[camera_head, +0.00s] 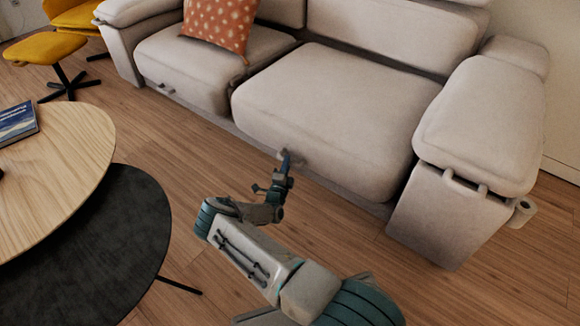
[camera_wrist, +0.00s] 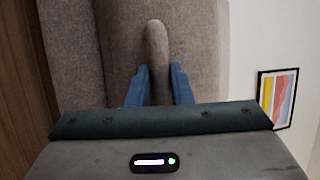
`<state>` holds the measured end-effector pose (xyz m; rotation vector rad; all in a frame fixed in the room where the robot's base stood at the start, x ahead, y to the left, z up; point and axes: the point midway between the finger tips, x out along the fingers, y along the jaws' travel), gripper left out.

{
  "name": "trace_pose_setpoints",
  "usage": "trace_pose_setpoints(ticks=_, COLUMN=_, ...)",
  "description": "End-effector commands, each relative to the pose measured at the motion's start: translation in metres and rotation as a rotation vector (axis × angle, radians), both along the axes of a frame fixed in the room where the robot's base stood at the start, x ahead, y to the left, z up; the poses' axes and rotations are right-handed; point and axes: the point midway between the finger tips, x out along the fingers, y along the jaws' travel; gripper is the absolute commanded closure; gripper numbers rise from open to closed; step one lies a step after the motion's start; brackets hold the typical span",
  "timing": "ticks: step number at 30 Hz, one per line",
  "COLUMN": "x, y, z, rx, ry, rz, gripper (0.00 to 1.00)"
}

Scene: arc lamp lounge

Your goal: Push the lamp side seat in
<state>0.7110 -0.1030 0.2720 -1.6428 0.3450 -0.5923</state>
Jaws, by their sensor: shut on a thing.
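The beige sofa's right seat (camera_head: 330,115) juts out farther than its left seat (camera_head: 200,65). No lamp shows in either view. My gripper (camera_head: 284,160) is at the lower front of the right seat. In the wrist view its two blue fingers (camera_wrist: 160,72) are shut on a rounded grey handle (camera_wrist: 157,42), one finger on each side. The handle stands out from the seat's front face (camera_wrist: 120,35). In the head view the handle is mostly hidden by my gripper.
A round wooden table (camera_head: 60,165) with a book (camera_head: 17,123) and a lower black table (camera_head: 100,250) stand at the left. The right armrest (camera_head: 485,120) borders the right seat. Bare wooden floor (camera_head: 180,150) lies before the sofa.

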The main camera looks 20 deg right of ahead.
Motion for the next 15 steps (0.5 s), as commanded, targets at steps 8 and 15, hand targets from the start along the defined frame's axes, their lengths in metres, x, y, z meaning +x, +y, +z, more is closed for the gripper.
trace_pose_setpoints(ticks=8, x=0.0019, y=-0.0045, z=0.0016, rx=0.0, ry=0.0, rz=-0.003, gripper=0.59)
trace_pose_setpoints(ticks=15, x=0.0016, y=0.0022, z=0.0014, rx=-0.001, ry=0.0, rz=0.005, gripper=0.59)
